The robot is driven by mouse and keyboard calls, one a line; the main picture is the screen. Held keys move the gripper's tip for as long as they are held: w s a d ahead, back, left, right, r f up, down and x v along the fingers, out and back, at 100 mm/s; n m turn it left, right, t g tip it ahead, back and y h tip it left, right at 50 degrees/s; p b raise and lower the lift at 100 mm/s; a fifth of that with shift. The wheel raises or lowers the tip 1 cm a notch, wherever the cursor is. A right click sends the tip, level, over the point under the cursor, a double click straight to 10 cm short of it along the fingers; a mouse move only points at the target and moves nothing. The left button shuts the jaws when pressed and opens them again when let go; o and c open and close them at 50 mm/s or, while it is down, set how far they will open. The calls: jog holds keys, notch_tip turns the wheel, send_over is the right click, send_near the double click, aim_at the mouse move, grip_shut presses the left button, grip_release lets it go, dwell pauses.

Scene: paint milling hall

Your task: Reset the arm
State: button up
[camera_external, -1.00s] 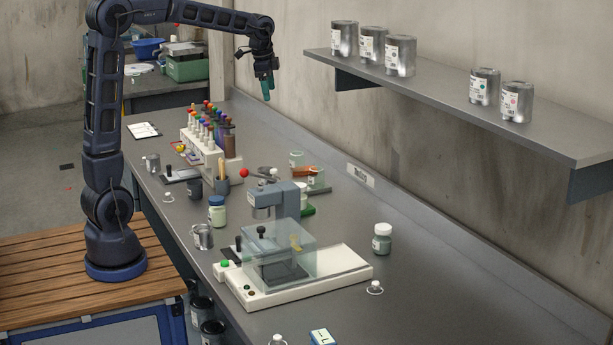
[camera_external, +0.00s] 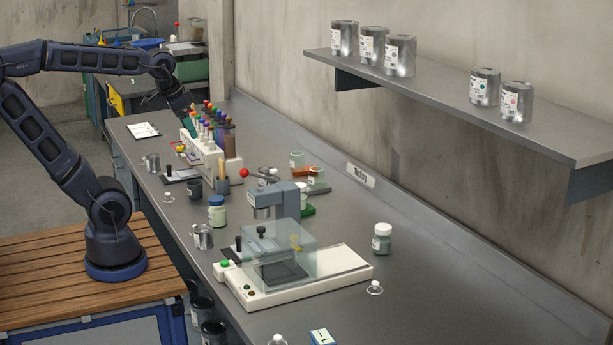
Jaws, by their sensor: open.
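My gripper (camera_external: 190,128) points down at the far-left end of the white rack (camera_external: 201,155) that holds several vials with coloured caps (camera_external: 212,122). Its greenish fingertips are small in the picture and overlap the rack's end. I cannot tell whether they touch it. No held object shows between them.
A wall shelf (camera_external: 440,100) with several cans overhangs the right. The front right of the bench is mostly clear.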

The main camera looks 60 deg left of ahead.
jog(key=s, duration=0.1)
jog(key=s+f, duration=0.2)
jog(key=shift+d+n, duration=0.3)
